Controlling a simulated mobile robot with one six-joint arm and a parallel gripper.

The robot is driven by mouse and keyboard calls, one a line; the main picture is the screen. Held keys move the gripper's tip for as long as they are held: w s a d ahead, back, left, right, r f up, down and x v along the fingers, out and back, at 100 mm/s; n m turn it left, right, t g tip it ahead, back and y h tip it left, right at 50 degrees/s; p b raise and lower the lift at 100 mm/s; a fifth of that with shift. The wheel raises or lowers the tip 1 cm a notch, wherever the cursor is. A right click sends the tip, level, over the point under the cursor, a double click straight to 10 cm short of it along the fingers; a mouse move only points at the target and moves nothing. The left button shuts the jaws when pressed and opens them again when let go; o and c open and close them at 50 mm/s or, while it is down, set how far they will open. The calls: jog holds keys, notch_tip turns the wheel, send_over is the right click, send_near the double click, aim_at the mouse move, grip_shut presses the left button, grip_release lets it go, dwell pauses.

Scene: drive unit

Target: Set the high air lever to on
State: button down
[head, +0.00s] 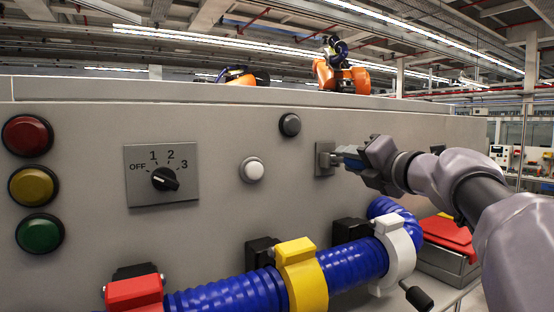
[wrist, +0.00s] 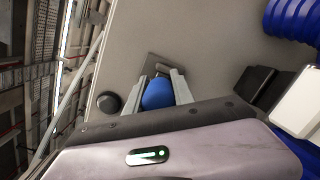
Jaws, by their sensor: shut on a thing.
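The lever has a blue handle (wrist: 157,93) and sticks out from a small grey mounting plate (head: 324,159) on the front of the panel, right of the white button. My gripper (head: 345,155) reaches in from the right and is shut on the blue handle. In the wrist view the handle lies between the two grey fingers of my gripper (wrist: 162,88), with part of the plate (wrist: 156,66) beyond them. My fingers hide much of the lever in the head view. I see no on or off marking, so I cannot tell its setting.
A dark round button (head: 290,125) and a white button (head: 252,170) are left of the lever. A rotary switch (head: 164,179) is farther left. A thick blue hose (head: 354,264) with red, yellow and white clamps runs below my gripper. A red-topped box (head: 450,235) stands at lower right.

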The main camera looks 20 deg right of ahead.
dwell(0.7)
notch_tip(320, 180, down, 2)
jog(key=t+b, duration=0.1)
jog(key=b, duration=0.5)
jog(key=t+b, duration=0.1)
jog(key=b, duration=0.5)
jog(key=f+t+b, duration=0.1)
jog(key=t+b, duration=0.1)
jog(key=b, duration=0.3)
jog(key=f+m+t+b, duration=0.1)
jog(key=t+b, duration=0.1)
jog(key=b, duration=0.4)
jog(key=shift+w+b, duration=0.3)
jog(key=shift+b, duration=0.05)
jog(key=shift+r+t+b, duration=0.1)
jog(key=shift+t+b, duration=0.25)
jog(key=shift+t, duration=0.05)
jog(key=shift+a+r, duration=0.1)
jog(key=shift+r, duration=0.05)
